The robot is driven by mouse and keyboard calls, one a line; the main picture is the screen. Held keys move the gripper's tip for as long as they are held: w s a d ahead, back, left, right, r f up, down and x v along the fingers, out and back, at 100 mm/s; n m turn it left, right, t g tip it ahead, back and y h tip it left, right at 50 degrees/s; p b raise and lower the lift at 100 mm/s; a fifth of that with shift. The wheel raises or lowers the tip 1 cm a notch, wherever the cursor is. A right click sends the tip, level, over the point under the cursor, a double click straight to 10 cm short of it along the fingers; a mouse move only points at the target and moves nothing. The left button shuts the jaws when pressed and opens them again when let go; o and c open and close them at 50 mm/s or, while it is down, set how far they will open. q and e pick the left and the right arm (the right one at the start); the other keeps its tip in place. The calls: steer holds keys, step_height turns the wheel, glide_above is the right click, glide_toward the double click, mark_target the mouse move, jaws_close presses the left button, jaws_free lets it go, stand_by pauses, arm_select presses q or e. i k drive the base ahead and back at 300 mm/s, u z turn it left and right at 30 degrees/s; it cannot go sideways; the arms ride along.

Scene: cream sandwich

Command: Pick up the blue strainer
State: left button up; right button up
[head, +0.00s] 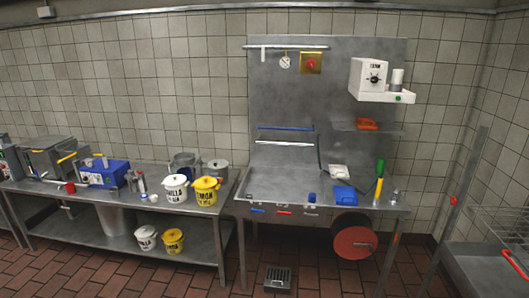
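I cannot tell for sure which thing is the blue strainer, as the blue items are small in the head view. A blue-handled item (258,211) is at the front edge of the right-hand steel worktable, beside a red one (284,212). A small blue cup-like item (312,198) stands on that table near its front edge. A blue box-like item (344,195) lies to its right. A long blue bar (285,127) is on the steel back panel. Neither of my grippers is in view.
The right-hand worktable (270,184) has a clear left part. A yellow-handled tool (378,191) and a green item (380,166) stand at its right. A left bench (150,208) carries yellow (206,190) and white (175,188) buckets and a blue box (115,173). Tiled floor (190,285) lies in front.

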mark_target(312, 197)
steer(key=u, duration=0.4)
steer(key=i, duration=2.05)
steer(key=z, duration=0.4)
steer(key=i, duration=1.3)
steer(key=z, duration=0.4)
